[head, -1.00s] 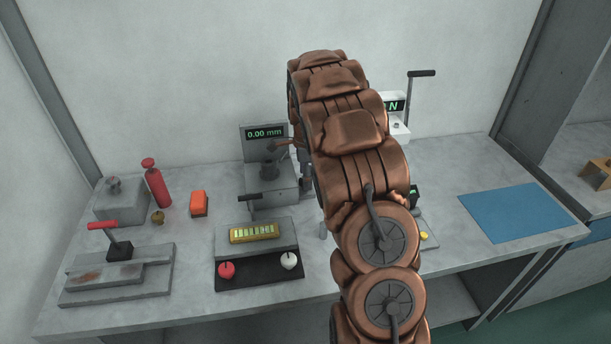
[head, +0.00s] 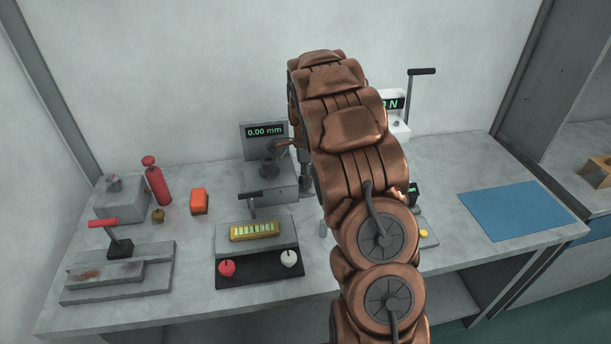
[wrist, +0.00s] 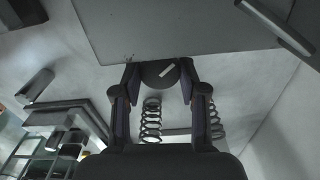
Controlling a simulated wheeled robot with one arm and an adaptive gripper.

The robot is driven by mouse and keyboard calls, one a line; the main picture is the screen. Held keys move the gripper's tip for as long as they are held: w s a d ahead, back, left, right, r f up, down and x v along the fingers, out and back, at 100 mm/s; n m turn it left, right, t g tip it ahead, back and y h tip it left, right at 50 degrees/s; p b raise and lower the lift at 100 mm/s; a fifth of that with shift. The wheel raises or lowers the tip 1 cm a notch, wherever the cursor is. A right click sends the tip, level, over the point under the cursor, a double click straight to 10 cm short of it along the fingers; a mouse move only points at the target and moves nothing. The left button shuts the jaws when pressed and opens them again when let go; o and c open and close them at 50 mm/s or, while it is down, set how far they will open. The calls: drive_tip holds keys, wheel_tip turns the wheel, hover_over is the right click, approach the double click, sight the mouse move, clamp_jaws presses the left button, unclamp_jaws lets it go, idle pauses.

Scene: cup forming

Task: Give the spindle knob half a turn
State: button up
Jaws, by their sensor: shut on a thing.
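The mark slants up to the right. My gripper (wrist: 160,82) has a finger on each side of the knob and is shut on it. The fingers hide part of the knob's sides. In the head view my copper arm covers much of the bench middle, and I cannot make out the knob or the fingertips there.
A gauge (head: 264,132) reads 0.00 mm beside my arm. Coil springs (wrist: 151,120) hang near my fingers. A blue mat (head: 515,211) lies clear at right.

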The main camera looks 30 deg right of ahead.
drive_tip(key=shift+f+n+b, duration=0.2)
drive_tip(key=shift+n+b, duration=0.65)
drive_tip(key=shift+n, duration=0.15)
drive_tip(key=shift+r+n+b, duration=0.15)
drive_tip(key=shift+n+b, duration=0.55)
drive_tip(key=shift+n, duration=0.7)
drive_tip(key=o, duration=1.1)
drive_tip(key=shift+o, duration=0.2)
wheel_tip(320, 180, up, 12)
